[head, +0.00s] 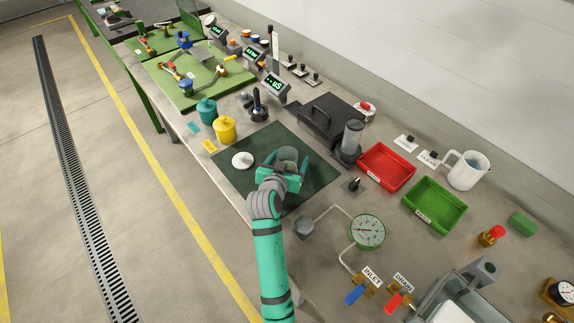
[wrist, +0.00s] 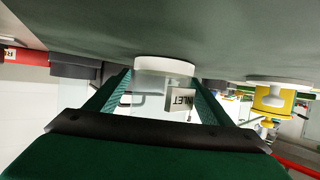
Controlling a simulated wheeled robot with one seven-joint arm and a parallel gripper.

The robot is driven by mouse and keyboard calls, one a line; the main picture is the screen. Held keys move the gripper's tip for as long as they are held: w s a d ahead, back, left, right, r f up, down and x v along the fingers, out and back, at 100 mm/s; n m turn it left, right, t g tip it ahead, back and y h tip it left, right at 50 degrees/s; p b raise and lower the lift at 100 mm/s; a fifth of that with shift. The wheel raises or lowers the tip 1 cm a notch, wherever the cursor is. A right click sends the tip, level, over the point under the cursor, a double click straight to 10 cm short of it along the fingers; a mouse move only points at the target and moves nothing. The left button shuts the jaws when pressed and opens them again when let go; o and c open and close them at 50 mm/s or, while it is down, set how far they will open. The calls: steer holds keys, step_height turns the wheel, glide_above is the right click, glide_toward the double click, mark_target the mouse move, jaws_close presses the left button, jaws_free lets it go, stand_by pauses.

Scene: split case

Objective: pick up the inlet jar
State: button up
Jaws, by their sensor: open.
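The inlet jar, a clear jar with a grey-white end, stands on the dark green mat (head: 240,182) in the head view, its top (head: 287,153) showing just beyond my gripper (head: 284,172). In the wrist view, which looks upside down, the jar's white disc (wrist: 165,66) and its INLET label (wrist: 181,101) lie between the two green fingers. My gripper (wrist: 163,84) is open around the jar, one finger on each side. I cannot tell whether either finger touches it. My gripper hides the jar's lower part in the head view.
A white knobbed lid (head: 242,160) lies on the mat to the left. Yellow (head: 225,130) and teal (head: 206,111) jars stand behind it. Red (head: 386,167) and green (head: 434,204) trays are at right.

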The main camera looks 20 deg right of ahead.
steer(key=shift+w+d+f, duration=0.2)
steer(key=shift+w+d, duration=0.05)
steer(key=shift+w, duration=0.15)
steer(key=c, duration=1.2)
steer(key=shift+r, duration=0.15)
steer(key=shift+r, duration=1.3)
steer(key=s+r, duration=1)
steer(key=s, duration=0.4)
steer(key=shift+d, duration=0.15)
